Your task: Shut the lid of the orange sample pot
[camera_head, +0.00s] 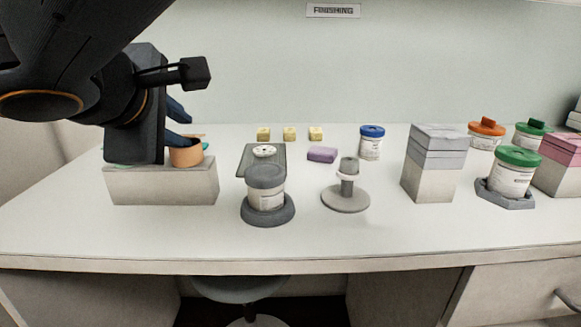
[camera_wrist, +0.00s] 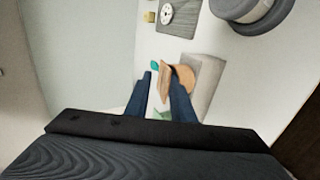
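A small orange-tan pot (camera_head: 186,153) sits on the right part of a pale block (camera_head: 160,187) at the left of the counter. In the wrist view the pot's round body (camera_wrist: 187,76) is partly hidden behind my right finger. A flat orange-tan flap (camera_wrist: 165,84), which looks like its lid raised, shows between my fingers. My gripper (camera_head: 184,124) is just above and beside the pot, its blue fingers apart; it also shows in the wrist view (camera_wrist: 160,76). I cannot tell whether a finger touches the flap.
Teal bits (camera_wrist: 154,65) lie near the pot. A grey-lidded jar (camera_head: 265,196) on a round base and a grey stand (camera_head: 346,195) are to the right. A grey stack of boxes (camera_head: 434,160), an orange-lidded jar (camera_head: 486,135) and a green-lidded jar (camera_head: 513,172) stand farther right. The front counter is clear.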

